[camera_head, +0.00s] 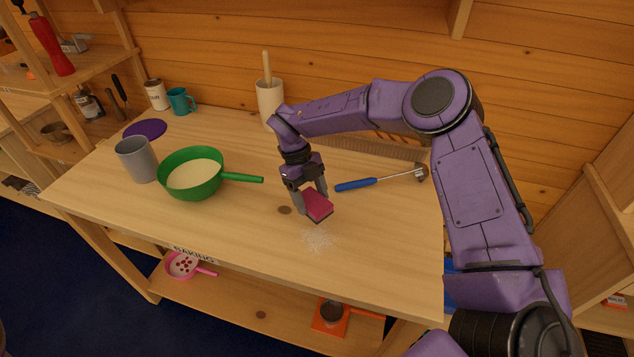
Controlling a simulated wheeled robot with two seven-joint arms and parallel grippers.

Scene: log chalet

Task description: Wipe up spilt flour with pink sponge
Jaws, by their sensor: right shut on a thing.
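The pink sponge (318,204) is held between the fingers of my right gripper (310,196), over the wooden table. Its underside looks dark. The spilt flour (319,239) is a small white speckled patch on the tabletop, just in front of the sponge and near the table's front edge. I cannot tell whether the sponge touches the tabletop. My left gripper is not in view.
A green pan (192,174) with pale contents and a grey cup (137,159) stand on the table (250,235) at left. A blue-handled tool (357,184) lies right of the gripper. A white crock (269,98) stands behind. Tabletop around the flour is clear.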

